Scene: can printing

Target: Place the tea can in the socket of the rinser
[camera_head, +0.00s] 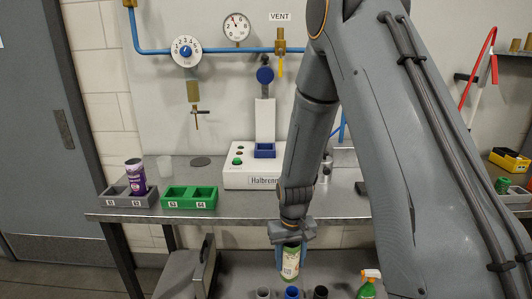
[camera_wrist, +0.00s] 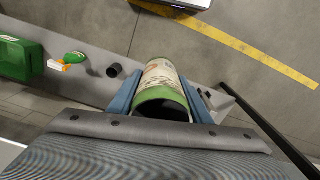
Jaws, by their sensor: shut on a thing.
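A can with a cream label and a green end (camera_head: 290,263), which looks like the tea can, is held between the blue fingers of my gripper (camera_head: 291,250). My gripper points down, in front of the table's front edge and above a lower surface. In the wrist view the can (camera_wrist: 163,82) sits between both fingers (camera_wrist: 161,98), its dark open end towards the camera. Below it in the head view are a grey cup-like piece (camera_head: 263,293), a blue one (camera_head: 292,293) and a black one (camera_head: 320,292). I cannot tell which thing is the rinser.
A green spray bottle (camera_head: 368,284) stands at lower right. On the table are a grey tray (camera_head: 140,201) with a purple can (camera_head: 135,175), a green tray (camera_head: 188,204) and a white machine (camera_head: 240,178) with a blue socket (camera_head: 264,151). Pipes and gauges line the wall.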

